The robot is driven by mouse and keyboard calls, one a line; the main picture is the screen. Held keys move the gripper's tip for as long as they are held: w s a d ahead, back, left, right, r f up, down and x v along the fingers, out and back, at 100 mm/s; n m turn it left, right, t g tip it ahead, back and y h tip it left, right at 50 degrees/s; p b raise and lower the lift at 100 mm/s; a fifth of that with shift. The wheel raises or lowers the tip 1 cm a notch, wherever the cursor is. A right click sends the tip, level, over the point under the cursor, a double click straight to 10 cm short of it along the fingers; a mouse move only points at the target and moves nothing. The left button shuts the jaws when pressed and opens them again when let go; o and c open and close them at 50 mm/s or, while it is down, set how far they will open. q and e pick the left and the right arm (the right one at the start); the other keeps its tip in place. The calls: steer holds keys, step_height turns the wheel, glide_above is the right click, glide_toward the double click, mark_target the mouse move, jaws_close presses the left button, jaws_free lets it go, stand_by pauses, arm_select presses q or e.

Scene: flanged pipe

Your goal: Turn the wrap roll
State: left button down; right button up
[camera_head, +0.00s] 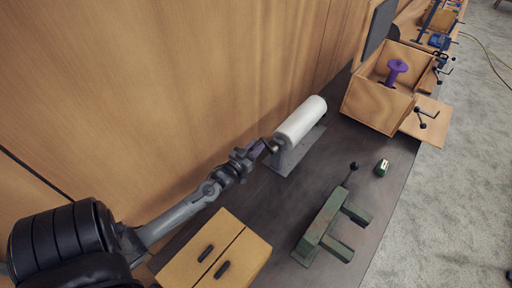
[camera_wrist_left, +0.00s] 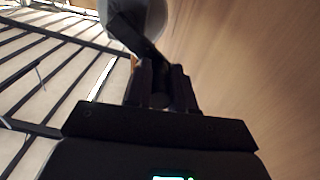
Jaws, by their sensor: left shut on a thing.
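The white wrap roll (camera_head: 301,119) lies on its grey stand (camera_head: 287,158) on the dark bench, close to the wooden wall. My left gripper (camera_head: 262,149) is at the near end of the roll, shut on the roll's crank handle (camera_head: 271,146). In the left wrist view the gripper's fingers (camera_wrist_left: 160,85) close around a dark part, and the pale roll (camera_wrist_left: 150,14) shows at the top. The fingertips and the exact grip are dark and partly hidden. My right gripper is not in view.
A wooden box (camera_head: 376,104) with a purple spool (camera_head: 396,70) stands beyond the roll. A wooden cabinet (camera_head: 247,252) stands near my left arm. The bench middle is clear.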

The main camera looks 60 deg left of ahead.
arm_select(q)
steer(key=shift+a+n, duration=0.2)
steer(key=shift+n, duration=0.1)
steer(key=shift+s+a+f+n, duration=0.1)
steer(key=shift+a+f+n, duration=0.15)
steer(key=shift+n, duration=0.55)
steer(key=shift+s+a+f+n, duration=0.1)
steer(key=shift+f+n, duration=0.7)
steer(key=shift+n, duration=0.45)
steer(key=shift+s+a+f+n, duration=0.1)
steer(key=shift+f+n, duration=0.65)
steer(key=shift+n, duration=0.5)
steer(key=c, duration=1)
jaws_free()
steer(key=shift+a, duration=0.1)
steer(key=shift+d, duration=0.2)
steer(key=v, duration=1)
steer(key=shift+s, duration=0.35)
